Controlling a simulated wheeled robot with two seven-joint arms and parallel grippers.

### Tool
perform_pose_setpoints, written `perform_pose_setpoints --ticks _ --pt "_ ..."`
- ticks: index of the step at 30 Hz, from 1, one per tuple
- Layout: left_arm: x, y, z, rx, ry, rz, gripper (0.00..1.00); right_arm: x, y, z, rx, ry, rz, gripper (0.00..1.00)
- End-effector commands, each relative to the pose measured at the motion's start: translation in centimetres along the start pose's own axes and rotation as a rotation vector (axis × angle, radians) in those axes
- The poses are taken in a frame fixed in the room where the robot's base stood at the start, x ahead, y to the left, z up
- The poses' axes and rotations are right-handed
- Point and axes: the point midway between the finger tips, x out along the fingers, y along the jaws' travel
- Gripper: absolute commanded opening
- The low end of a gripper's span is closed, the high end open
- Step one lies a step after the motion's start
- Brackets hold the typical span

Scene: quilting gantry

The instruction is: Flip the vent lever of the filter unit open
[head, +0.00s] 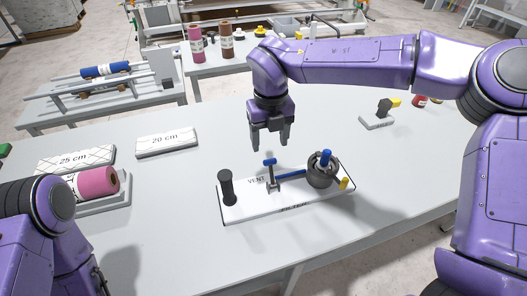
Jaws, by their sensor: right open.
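The filter unit (307,203) is a white board on the grey table, with "VENT" and "FILTER" lettering. On it stand a black post (227,187) at the left and a dark round filter housing (323,173) with a blue knob at the right. The blue vent lever (291,175) lies between them, with a small upright blue-topped handle at its left end. My right gripper (269,147) points down above the board's far edge, open and empty, apart from the lever. My left arm is at the lower left; its gripper is out of view.
Slabs marked 25 cm (75,158) and 20 cm (167,143) lie at the left. A pink roll (97,182) rests on a grey holder near my left arm. A grey stand with a yellow part (384,112) is at the right. The table around the board is mostly clear.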

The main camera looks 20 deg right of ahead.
Motion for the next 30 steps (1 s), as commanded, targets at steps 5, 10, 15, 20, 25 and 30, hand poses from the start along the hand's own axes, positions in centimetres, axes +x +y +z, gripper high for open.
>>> perform_pose_setpoints --ticks 5,10,15,20,25,30 --pt "-0.6 -0.1 -0.2 0.001 -0.001 -0.001 0.43 2.6 0.1 -0.2 -0.006 0.004 -0.001 0.64" --pt "-1.4 -0.2 -0.5 0.001 -0.002 -0.001 0.43 6.6 0.1 0.1 -0.005 0.007 -0.001 0.64" --pt "-1.8 -0.2 -0.7 0.000 -0.001 -0.001 0.43 9.4 0.1 0.1 -0.003 0.005 -0.002 0.64" --pt "-1.8 -0.2 -0.7 0.000 -0.001 0.000 0.43 10.4 0.0 0.1 0.000 0.003 0.000 0.64" --pt "-1.8 -0.2 -0.7 0.001 -0.001 -0.001 0.43 10.5 0.0 0.1 0.000 0.002 0.000 0.64" --pt "-1.8 -0.2 -0.7 0.000 -0.001 0.000 0.43 10.5 -0.1 0.1 0.000 0.002 0.000 0.18"
